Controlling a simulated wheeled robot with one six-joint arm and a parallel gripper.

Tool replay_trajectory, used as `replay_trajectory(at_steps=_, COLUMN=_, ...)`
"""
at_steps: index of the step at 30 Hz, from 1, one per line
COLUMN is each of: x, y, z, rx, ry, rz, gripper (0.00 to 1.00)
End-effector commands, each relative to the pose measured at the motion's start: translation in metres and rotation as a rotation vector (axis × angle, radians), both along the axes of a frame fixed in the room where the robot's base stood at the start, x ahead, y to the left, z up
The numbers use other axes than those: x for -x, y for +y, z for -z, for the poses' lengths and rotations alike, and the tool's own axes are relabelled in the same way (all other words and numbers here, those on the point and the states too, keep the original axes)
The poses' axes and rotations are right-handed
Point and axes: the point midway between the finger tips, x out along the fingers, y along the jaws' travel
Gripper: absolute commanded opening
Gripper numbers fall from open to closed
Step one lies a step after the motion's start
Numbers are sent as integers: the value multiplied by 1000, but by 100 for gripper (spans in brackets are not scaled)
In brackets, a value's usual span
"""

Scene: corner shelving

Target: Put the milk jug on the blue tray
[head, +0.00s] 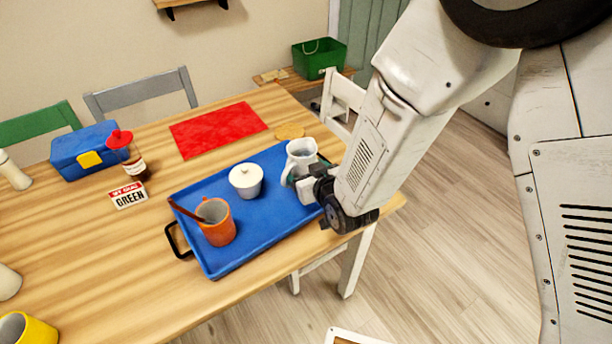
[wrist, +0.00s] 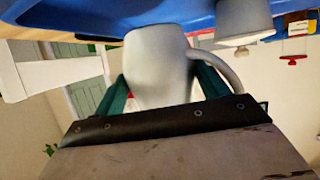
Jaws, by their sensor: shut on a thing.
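The white milk jug (head: 301,153) is at the right end of the blue tray (head: 262,228), upright in the head view. My gripper (head: 303,186) is shut on the jug from the front right. In the wrist view, which is upside down, the jug (wrist: 158,65) sits between the green fingers of my gripper (wrist: 160,84), with its handle to the right. The tray (wrist: 100,14) shows at the top, against the jug's base. I cannot tell whether the base touches the tray or hovers just over it.
A white lidded sugar pot (head: 246,182) and an orange mug (head: 216,224) with a stick in it stand on the tray.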

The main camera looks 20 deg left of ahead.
Motion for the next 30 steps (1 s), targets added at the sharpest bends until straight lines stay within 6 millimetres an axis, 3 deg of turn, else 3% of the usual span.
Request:
replay_trajectory(at_steps=10, x=-2, y=4, z=33, rx=0, ry=-1, rz=-1, gripper=37)
replay_trajectory(at_steps=22, x=-2, y=5, z=38, rx=-1, ry=-2, rz=-2, gripper=37)
replay_trajectory(at_steps=23, x=-2, y=4, z=38, rx=-1, ry=-1, rz=-2, gripper=77)
replay_trajectory(at_steps=25, x=-2, y=4, z=38, rx=-1, ry=-1, rz=-2, gripper=96)
replay_trajectory(at_steps=30, x=-2, y=4, z=38, rx=-1, ry=-1, rz=-2, gripper=96)
